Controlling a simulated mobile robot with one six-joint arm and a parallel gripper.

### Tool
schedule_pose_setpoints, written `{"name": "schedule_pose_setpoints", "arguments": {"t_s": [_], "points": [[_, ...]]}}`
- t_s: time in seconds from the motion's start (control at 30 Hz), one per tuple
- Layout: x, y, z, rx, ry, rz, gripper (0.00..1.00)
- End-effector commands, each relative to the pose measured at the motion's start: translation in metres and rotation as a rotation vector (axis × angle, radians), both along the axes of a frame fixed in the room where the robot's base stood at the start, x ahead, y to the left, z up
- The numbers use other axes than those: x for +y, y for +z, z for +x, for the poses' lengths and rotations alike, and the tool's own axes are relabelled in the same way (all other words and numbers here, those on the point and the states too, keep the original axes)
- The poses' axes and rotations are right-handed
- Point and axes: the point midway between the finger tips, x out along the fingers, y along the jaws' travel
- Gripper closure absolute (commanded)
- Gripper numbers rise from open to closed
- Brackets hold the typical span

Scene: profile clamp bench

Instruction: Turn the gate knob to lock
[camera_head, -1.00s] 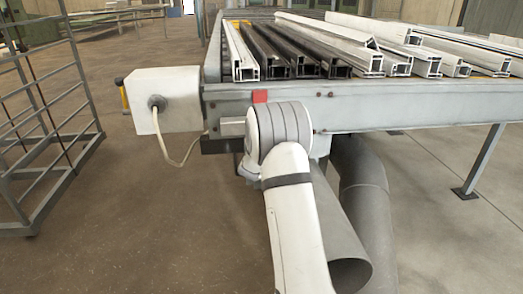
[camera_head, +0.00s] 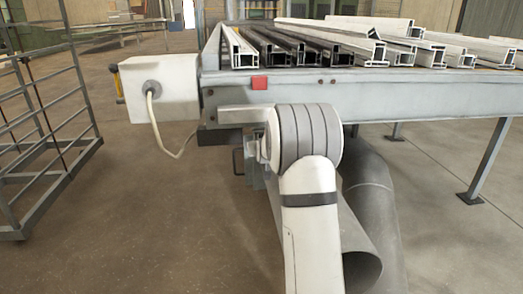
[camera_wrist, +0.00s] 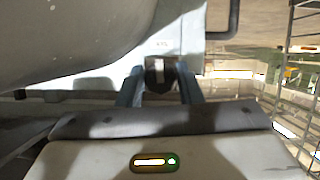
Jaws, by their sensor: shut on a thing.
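In the wrist view, a dark round gate knob (camera_wrist: 161,79) with a pale mark on its face sits between the two blue-grey fingers of my gripper (camera_wrist: 160,84). The fingers are shut on the knob from both sides. Behind the knob is a pale panel (camera_wrist: 178,40) with small lettering that I cannot read for certain. In the head view my own arm covers the knob and most of the gripper, below the bench's front edge.
The grey bench (camera_head: 430,95) carries several white and dark profiles (camera_head: 290,45). A large grey pipe (camera_head: 370,200) stands under the bench. A wire cage cart (camera_head: 45,130) is at left; open floor lies between.

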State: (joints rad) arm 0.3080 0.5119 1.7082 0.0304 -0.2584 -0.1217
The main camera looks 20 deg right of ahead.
Motion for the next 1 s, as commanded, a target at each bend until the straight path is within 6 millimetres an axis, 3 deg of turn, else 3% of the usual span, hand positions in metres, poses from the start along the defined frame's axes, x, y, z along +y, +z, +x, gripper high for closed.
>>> {"name": "schedule_pose_setpoints", "arguments": {"t_s": [0.83, 0.87, 1.0], "points": [[0.0000, -0.0004, 0.0000, -0.028, 0.000, 0.101, 0.91], [0.0000, -0.0004, 0.0000, -0.028, 0.000, 0.101, 0.67], [-0.0001, -0.0003, 0.0001, -0.028, 0.000, 0.100, 0.56]]}}
